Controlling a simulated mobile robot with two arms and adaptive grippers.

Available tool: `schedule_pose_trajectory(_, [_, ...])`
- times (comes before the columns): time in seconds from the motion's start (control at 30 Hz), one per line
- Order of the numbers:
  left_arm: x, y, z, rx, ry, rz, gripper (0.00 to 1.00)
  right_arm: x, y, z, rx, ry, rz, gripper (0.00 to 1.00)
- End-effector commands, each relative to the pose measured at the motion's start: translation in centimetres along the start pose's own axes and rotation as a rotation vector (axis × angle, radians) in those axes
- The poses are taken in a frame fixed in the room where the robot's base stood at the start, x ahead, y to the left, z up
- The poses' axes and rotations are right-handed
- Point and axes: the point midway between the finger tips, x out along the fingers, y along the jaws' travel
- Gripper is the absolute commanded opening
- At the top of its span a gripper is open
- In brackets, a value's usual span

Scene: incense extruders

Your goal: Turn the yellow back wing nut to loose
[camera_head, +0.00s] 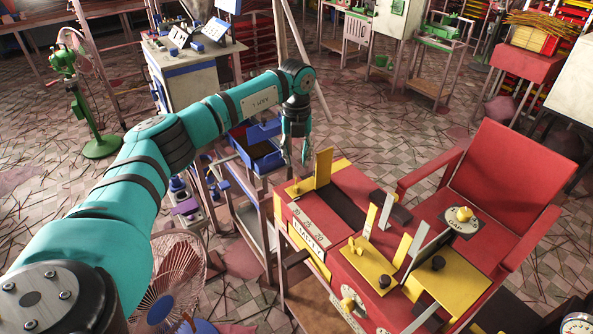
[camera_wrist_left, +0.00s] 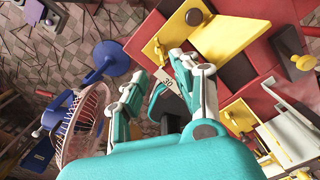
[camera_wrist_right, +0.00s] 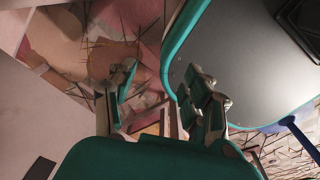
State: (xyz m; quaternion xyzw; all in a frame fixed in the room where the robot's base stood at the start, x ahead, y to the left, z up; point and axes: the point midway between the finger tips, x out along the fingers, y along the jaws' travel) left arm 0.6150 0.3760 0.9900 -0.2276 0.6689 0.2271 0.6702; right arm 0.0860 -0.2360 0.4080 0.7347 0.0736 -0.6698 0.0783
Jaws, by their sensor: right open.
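The red machine (camera_head: 300,222) carries several yellow parts. At its back left corner, a small yellow piece (camera_head: 296,187) beside an upright yellow plate (camera_head: 323,168) may be the back wing nut; its shape and turn are too small to tell. My left gripper (camera_head: 294,160) is open and empty, hanging above that corner with fingers down. In the left wrist view, its fingers (camera_wrist_left: 158,75) are apart near the yellow plate (camera_wrist_left: 230,35) and the machine's edge. My right gripper (camera_wrist_right: 158,78) is open and empty in the right wrist view; it is outside the head view.
A yellow knob sits on a dial marked GAP (camera_head: 463,220). Yellow plates with black knobs (camera_head: 383,282) fill the machine's front. A blue bin (camera_head: 262,150) and a fan (camera_head: 168,282) stand to the left. A grey, teal-edged panel (camera_wrist_right: 245,65) is close to my right gripper.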

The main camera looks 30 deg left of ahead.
Motion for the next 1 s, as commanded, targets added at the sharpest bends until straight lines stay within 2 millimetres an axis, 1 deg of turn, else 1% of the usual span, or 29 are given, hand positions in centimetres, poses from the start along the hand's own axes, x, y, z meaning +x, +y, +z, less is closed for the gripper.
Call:
schedule_pose_trajectory(0.03, [-1.0,0.0,0.1,0.0,-0.003,-0.003,0.3,0.0,0.0,0.0,0.0,0.0,0.0,0.51])
schedule_pose_trajectory(0.1, [-1.9,0.0,0.1,-0.001,-0.001,-0.002,0.3,0.0,0.0,0.0,0.0,0.0,0.0,0.51])
schedule_pose_trajectory(0.2, [-2.8,0.0,0.0,-0.001,-0.001,-0.001,0.3,0.0,0.0,0.0,0.0,0.0,0.0,0.51])
schedule_pose_trajectory(0.3, [-3.2,0.0,0.0,-0.001,0.0,0.0,0.3,0.0,0.0,0.0,0.0,0.0,0.0,0.51])
schedule_pose_trajectory(0.87, [-3.2,0.0,0.0,-0.001,0.0,0.0,0.3,0.0,-0.1,0.0,0.0,0.0,0.0,0.51])
schedule_pose_trajectory(1.0, [-3.2,0.1,0.0,-0.001,0.0,0.0,0.3,0.0,0.0,-0.5,0.0,0.007,0.001,0.51])
